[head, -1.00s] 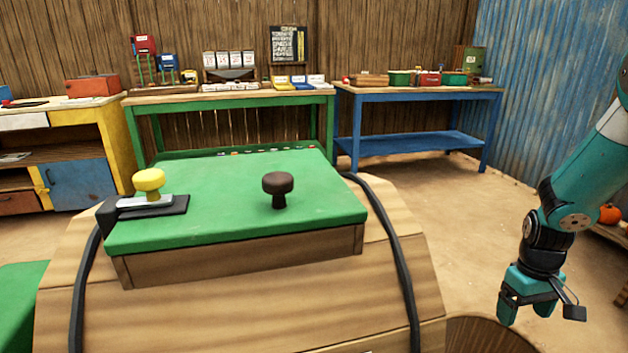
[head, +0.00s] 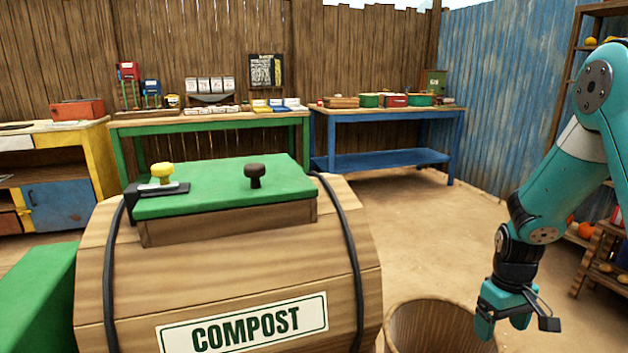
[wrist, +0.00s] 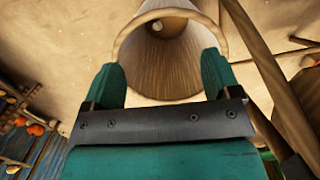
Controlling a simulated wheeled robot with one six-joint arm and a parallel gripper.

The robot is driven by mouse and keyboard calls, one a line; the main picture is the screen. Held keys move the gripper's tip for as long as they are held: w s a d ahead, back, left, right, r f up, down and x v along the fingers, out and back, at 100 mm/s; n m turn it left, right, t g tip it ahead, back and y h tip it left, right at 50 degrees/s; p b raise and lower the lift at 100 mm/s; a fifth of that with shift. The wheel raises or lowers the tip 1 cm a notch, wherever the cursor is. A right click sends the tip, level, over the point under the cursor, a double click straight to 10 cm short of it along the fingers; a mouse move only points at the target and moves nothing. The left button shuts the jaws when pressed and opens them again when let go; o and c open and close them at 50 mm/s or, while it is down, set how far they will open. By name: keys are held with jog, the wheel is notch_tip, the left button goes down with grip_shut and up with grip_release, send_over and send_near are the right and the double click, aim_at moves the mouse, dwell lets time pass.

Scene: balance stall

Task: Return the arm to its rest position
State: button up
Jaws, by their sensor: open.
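My gripper (head: 503,325) hangs at the lower right of the head view, pointing down, with my teal arm reaching up to the right edge. It is open and empty. In the wrist view its two teal fingers (wrist: 165,80) stand apart with nothing between them. A round wooden bin (head: 432,322) stands below and to the left of my gripper. Its open mouth (wrist: 124,42) shows beyond the fingers in the wrist view, with a small pale spot at the bottom that I cannot identify.
A wooden compost barrel (head: 225,265) with a shut green lid (head: 220,190) fills the centre-left. A green bench (head: 210,118) and a blue bench (head: 385,112) stand along the back fence. Shelves (head: 603,240) stand at the right. Sandy floor between is clear.

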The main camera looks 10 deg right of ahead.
jog(key=s+a+r+n+t+y, duration=0.1)
jog(key=a+r, duration=0.5)
jog(key=a, duration=0.2)
jog(key=a+r+n+t+y, duration=0.1)
jog(key=a+r+n, duration=0.1)
jog(key=a+r, duration=0.5)
jog(key=s+a+r+n+y, duration=0.15)
jog(key=s+a+r, duration=0.25)
jog(key=s+a, duration=0.4)
jog(key=s+a+r+n+y, duration=0.1)
jog(key=s+a+r+n, duration=0.1)
jog(key=s+a+r, duration=0.4)
notch_tip(320, 180, up, 17)
jog(key=s+a+p, duration=0.1)
jog(key=p, duration=1.8)
jog(key=shift+s+g, duration=0.25)
jog(key=shift+g, duration=0.15)
